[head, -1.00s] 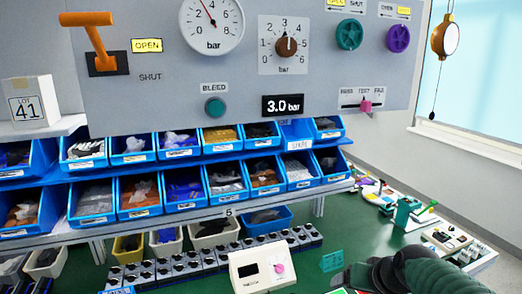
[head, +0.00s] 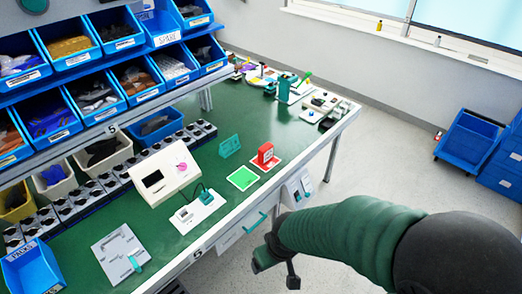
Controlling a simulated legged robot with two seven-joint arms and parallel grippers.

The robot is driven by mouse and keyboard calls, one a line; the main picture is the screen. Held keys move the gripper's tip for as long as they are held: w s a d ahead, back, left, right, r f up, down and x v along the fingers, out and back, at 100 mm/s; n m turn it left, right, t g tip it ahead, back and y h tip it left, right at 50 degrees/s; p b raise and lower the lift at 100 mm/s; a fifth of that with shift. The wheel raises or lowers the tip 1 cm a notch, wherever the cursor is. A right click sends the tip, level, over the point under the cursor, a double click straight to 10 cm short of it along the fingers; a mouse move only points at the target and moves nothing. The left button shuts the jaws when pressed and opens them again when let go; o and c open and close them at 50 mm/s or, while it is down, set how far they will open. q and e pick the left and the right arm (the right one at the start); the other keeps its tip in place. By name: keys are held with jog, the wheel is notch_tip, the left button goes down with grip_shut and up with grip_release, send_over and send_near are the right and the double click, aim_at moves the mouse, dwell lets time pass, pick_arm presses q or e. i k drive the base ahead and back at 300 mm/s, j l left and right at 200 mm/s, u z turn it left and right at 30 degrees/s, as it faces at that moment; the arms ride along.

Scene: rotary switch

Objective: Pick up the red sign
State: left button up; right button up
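The red sign (head: 265,154) stands upright on a red and white pad (head: 266,163), near the front edge of the green bench (head: 190,150). Its face shows a pale marking too small to read. My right gripper (head: 275,271) hangs in front of the bench edge, below and apart from the sign in the picture. Its two dark fingers are spread and nothing shows between them. My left gripper is not in view.
A bright green pad (head: 243,178) lies left of the red sign, with a green sign (head: 230,146) behind it. A white box with a pink knob (head: 164,176) stands further left. Blue bins line the shelves.

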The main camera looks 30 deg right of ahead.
aim_at(265, 152)
jog(key=i+l, duration=0.35)
jog(key=l, duration=0.15)
jog(key=i+l, duration=0.35)
jog(key=l, duration=0.15)
jog(key=i+l, duration=0.35)
jog(key=l, duration=0.15)
